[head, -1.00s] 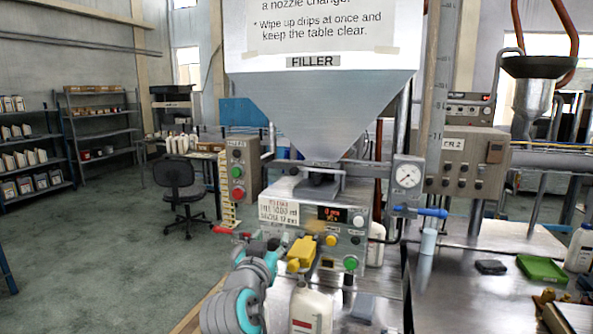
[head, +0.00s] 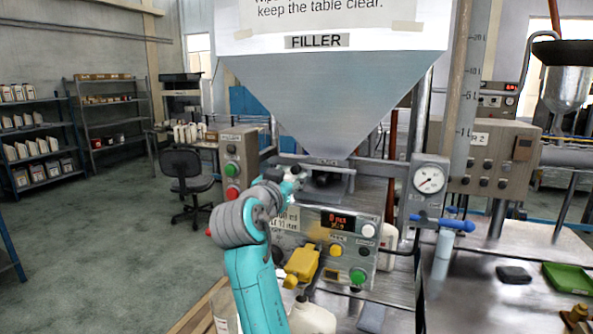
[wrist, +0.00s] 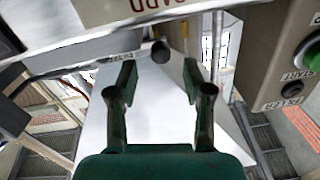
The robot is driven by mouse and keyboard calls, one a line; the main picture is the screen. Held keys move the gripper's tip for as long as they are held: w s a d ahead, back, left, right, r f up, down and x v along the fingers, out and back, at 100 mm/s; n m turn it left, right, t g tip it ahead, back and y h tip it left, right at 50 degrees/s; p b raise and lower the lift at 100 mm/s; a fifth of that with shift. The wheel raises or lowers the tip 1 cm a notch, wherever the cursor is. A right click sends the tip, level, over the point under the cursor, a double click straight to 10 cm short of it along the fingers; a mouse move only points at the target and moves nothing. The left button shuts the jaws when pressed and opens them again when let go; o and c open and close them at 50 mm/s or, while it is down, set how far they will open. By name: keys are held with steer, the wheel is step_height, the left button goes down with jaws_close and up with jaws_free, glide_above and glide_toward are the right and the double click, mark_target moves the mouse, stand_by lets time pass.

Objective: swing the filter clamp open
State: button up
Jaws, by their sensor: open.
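My gripper (wrist: 160,78) is open in the wrist view, with its two dark green fingers apart and nothing between them. A dark round knob (wrist: 160,52), which looks like the filter clamp's handle end, lies just beyond the fingertips, between their lines. I see no contact. In the head view my arm reaches up to the left side of a dark filter part (head: 327,180) under the steel hopper (head: 335,95). My gripper's fingers are too small there to tell apart. The clamp's latch and hinge are not clearly seen.
The filler's control panel (head: 345,245) with buttons and a display is below the filter. A yellow nozzle part (head: 302,264) and a white bottle (head: 312,318) are below it. A start-stop box (head: 238,165) stands left. A gauge (head: 429,180) and blue-handled valve (head: 445,223) are right.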

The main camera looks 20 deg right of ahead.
mark_target(295, 171)
steer(key=x, duration=0.5)
steer(key=shift+w+d, duration=0.2)
steer(key=shift+w, duration=0.15)
jaws_close()
